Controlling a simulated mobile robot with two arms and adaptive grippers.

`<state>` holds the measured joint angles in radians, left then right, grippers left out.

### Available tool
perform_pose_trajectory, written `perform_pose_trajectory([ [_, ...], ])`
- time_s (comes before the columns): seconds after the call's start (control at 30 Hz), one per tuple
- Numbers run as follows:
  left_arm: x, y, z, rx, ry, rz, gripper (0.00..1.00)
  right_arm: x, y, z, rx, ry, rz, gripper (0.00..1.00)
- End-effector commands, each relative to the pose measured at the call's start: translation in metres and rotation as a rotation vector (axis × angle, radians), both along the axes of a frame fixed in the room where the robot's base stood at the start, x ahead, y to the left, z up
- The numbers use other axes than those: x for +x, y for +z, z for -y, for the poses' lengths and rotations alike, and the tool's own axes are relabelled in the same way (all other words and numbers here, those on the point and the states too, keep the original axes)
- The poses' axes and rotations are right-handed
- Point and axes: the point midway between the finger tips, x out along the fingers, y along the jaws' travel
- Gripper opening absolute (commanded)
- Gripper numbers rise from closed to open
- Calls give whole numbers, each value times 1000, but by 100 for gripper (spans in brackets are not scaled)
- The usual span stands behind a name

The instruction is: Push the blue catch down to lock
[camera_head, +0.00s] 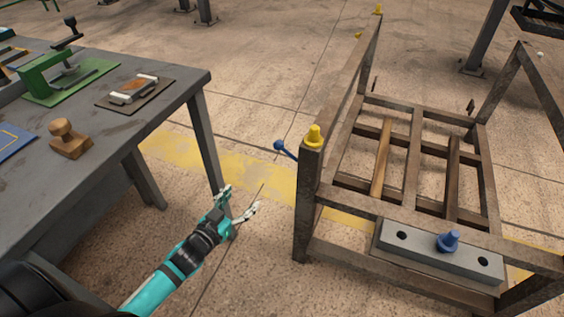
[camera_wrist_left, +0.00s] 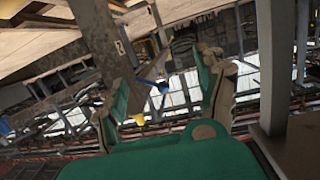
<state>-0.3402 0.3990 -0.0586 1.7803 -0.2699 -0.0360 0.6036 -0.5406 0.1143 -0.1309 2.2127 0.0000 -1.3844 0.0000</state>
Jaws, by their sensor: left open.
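A blue lever with a round ball end (camera_head: 279,145) sticks out to the left from the near-left post of the rusty rack (camera_head: 308,200), tilted up. A blue knob (camera_head: 447,241) stands on a grey block on the rack's front; I cannot tell which of the two is the catch. My left gripper (camera_head: 240,200) is open and empty, left of the post and below the ball, apart from both. In the left wrist view its two green fingers (camera_wrist_left: 168,95) are spread, with a small blue part (camera_wrist_left: 160,87) seen between them. My right gripper is not in view.
A grey workbench (camera_head: 150,105) stands at the left with a green press (camera_head: 70,75), a wooden stamp (camera_head: 69,138) and a plate with a handle (camera_head: 135,92). A yellow cap (camera_head: 314,135) tops the rack's near-left post. The floor between bench and rack is clear.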

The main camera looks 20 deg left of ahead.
Motion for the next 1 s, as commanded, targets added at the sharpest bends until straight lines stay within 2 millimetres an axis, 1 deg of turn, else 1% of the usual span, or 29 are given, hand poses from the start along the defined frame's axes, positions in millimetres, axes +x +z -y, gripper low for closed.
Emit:
perform_pose_trajectory([
  [0.03, 4, 12, 6, -7, -24, 59, 72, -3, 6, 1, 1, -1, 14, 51],
  [0.1, 6, 37, 13, -21, -49, 119, 72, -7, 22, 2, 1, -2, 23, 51],
  [0.13, 6, 45, 15, -27, -58, 138, 72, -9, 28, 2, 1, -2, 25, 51],
  [0.2, 6, 59, 19, -32, -73, 171, 72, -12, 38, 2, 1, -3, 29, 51],
  [0.3, 8, 70, 23, -39, -83, 194, 72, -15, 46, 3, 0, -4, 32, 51],
  [0.37, 12, 72, 24, -40, -85, 197, 72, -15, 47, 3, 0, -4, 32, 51],
  [0.47, 24, 72, 26, -40, -84, 197, 72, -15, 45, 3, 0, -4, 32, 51],
  [0.57, 43, 73, 29, -39, -84, 199, 72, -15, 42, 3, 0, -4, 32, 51],
  [0.93, 123, 71, 45, -37, -82, 196, 72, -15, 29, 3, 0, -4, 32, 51],
  [0.97, 129, 72, 46, -37, -82, 197, 72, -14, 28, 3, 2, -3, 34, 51],
  [1.0, 136, 71, 48, -38, -82, 196, 72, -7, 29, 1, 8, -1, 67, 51],
])
